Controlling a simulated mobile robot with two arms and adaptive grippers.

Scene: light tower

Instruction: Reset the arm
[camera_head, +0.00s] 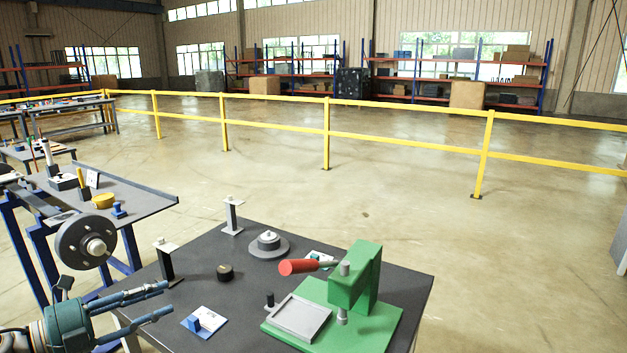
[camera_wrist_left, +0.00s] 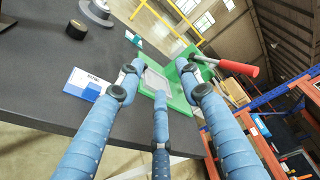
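My left gripper (camera_head: 166,299) reaches in from the lower left of the head view, over the near left edge of the dark table (camera_head: 200,257). Its blue fingers are spread apart with nothing between them. In the left wrist view, the open fingers (camera_wrist_left: 160,72) point toward a green press, and the gap between them is empty. My right gripper is in neither view. The green press (camera_head: 352,287) stands on the right of the table, with a red handle (camera_head: 298,267) and a grey square tray (camera_head: 298,318) on its base.
A white card with a blue block (camera_head: 205,322), a black cylinder (camera_head: 225,272), a grey round part (camera_head: 268,245) and two upright stands (camera_head: 165,262) are on the table. A second table (camera_head: 140,197) stands at left. Yellow railings (camera_head: 325,133) cross behind; open floor lies between.

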